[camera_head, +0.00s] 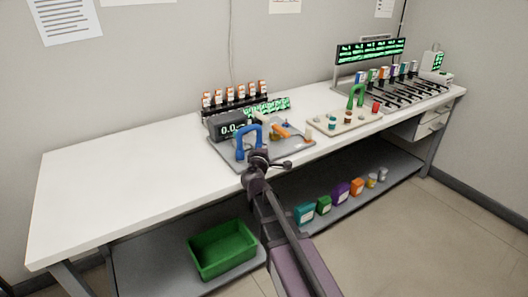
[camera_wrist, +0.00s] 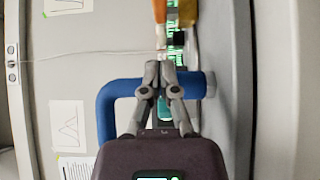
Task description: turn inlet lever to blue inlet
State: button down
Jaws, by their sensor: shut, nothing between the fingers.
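A grey plate (camera_head: 225,153) on the white bench carries a blue arched pipe (camera_head: 241,137), a dark display box reading about 0.0 (camera_head: 230,127) and an orange bar (camera_head: 283,130). I cannot tell for sure which part is the inlet lever. My gripper (camera_head: 257,158) is over the plate's front edge, just right of the blue pipe. In the sideways wrist view the shut, empty fingertips (camera_wrist: 160,66) overlap the blue pipe (camera_wrist: 108,100); contact cannot be told. The orange bar (camera_wrist: 171,16) lies beyond the fingertips at the top. My arm hides part of the plate.
A rack of orange-capped bottles (camera_head: 234,98) stands behind the plate. To the right are a beige board with a green arch (camera_head: 356,95) and a sorter with a lit sign (camera_head: 370,50). A green bin (camera_head: 223,250) is below. The bench's left half is clear.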

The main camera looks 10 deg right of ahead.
aim_at(280, 133)
jog(key=x, duration=0.4)
jog(key=shift+w, duration=0.25)
jog(key=shift+w+d, duration=0.2)
jog(key=shift+d, duration=0.75)
jog(key=shift+w+d, duration=0.35)
jog(key=shift+d, duration=0.45)
jog(key=shift+y, duration=0.3)
jog(key=shift+d+n, duration=0.25)
jog(key=shift+n, duration=0.05)
